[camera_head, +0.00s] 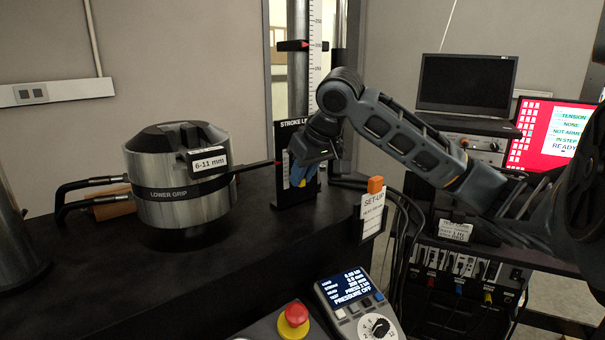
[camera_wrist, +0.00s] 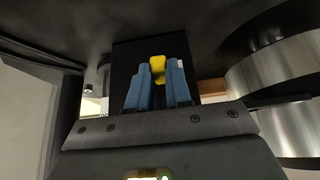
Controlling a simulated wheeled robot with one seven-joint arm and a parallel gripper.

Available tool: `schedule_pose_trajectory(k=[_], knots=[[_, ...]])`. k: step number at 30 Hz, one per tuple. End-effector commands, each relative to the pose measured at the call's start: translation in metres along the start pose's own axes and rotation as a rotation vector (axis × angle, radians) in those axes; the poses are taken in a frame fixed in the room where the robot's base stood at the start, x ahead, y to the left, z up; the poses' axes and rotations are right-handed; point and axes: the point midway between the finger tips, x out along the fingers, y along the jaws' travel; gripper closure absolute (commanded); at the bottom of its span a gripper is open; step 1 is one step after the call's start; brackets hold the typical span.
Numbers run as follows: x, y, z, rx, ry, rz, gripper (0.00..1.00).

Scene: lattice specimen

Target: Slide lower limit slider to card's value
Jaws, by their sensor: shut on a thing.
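My gripper (camera_head: 303,172) is at the black stroke-limit panel (camera_head: 284,132), in front of its lower part. Its blue fingers are shut on a yellow slider knob (camera_wrist: 157,66), which shows between the fingertips in the wrist view. In the head view only a bit of yellow shows beside the fingers.
A steel lower grip cylinder (camera_head: 180,175) labelled 6-11 mm stands left on the dark bench. A black pointer reaches from it toward the panel. A handset (camera_head: 358,305) and a red stop button (camera_head: 293,320) sit in front. A laptop (camera_head: 466,85) is at the back right.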

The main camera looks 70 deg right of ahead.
Motion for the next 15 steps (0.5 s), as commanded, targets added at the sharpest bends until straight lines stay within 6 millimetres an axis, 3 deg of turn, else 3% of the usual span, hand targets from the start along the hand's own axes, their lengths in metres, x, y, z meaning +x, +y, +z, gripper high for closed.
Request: schedule_pose_trajectory(k=[15], knots=[[-0.0036, -0.0002, -0.0021, 0.000, 0.001, -0.001, 1.00]])
